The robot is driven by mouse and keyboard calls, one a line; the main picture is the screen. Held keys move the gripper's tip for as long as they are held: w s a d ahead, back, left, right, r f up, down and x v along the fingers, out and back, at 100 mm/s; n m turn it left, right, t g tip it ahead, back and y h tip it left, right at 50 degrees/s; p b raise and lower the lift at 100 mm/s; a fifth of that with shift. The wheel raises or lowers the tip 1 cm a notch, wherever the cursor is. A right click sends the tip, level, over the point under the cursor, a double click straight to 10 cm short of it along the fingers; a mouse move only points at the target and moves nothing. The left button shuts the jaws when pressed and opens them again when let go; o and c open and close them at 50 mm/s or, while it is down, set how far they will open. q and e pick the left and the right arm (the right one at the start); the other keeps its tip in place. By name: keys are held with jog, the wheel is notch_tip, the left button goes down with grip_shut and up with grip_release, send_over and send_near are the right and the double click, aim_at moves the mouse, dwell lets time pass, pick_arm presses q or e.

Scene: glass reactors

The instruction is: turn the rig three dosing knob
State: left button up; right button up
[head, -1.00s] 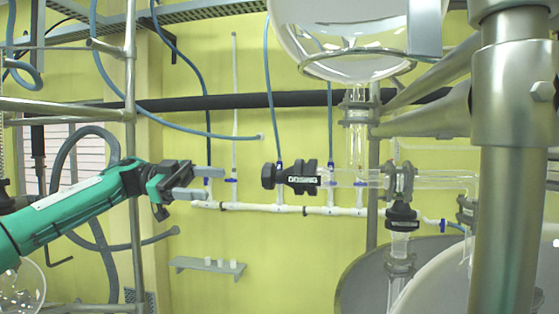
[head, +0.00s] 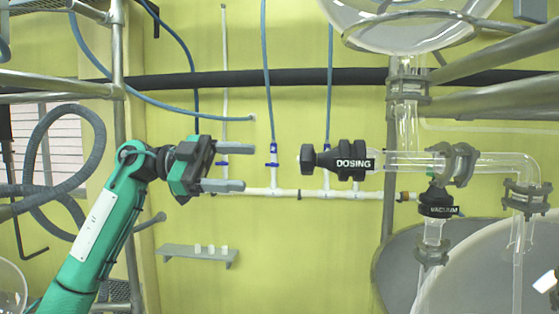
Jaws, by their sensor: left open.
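The black dosing knob (head: 308,158) sits at the left end of a black valve body labelled DOSING (head: 352,162), on a horizontal glass tube. My left gripper (head: 244,171) is open and empty, its two grey fingers pointing right toward the knob. A clear gap lies between the fingertips and the knob, and the knob's height falls between the two fingers in the picture. My right gripper is not in view.
A black valve labelled VACUUM (head: 437,204) is below right of the dosing valve. A round glass vessel (head: 410,22) hangs above. Metal frame pipes (head: 119,160) stand at left. A small shelf (head: 198,254) is on the yellow wall.

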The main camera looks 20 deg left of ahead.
aim_at(312, 160)
pick_arm(q)
jog(key=p+x, duration=0.2)
jog(key=x, duration=0.2)
jog(key=r+p+x, duration=0.1)
jog(key=p+x, duration=0.1)
jog(key=x, duration=0.3)
jog(key=p+x, duration=0.2)
jog(key=x, duration=0.2)
jog(key=shift+d+r, duration=0.3)
jog(key=shift+d, duration=0.05)
jog(key=shift+d+f, duration=0.1)
jog(key=shift+d, duration=0.25)
jog(key=shift+c, duration=0.2)
jog(key=c, duration=1)
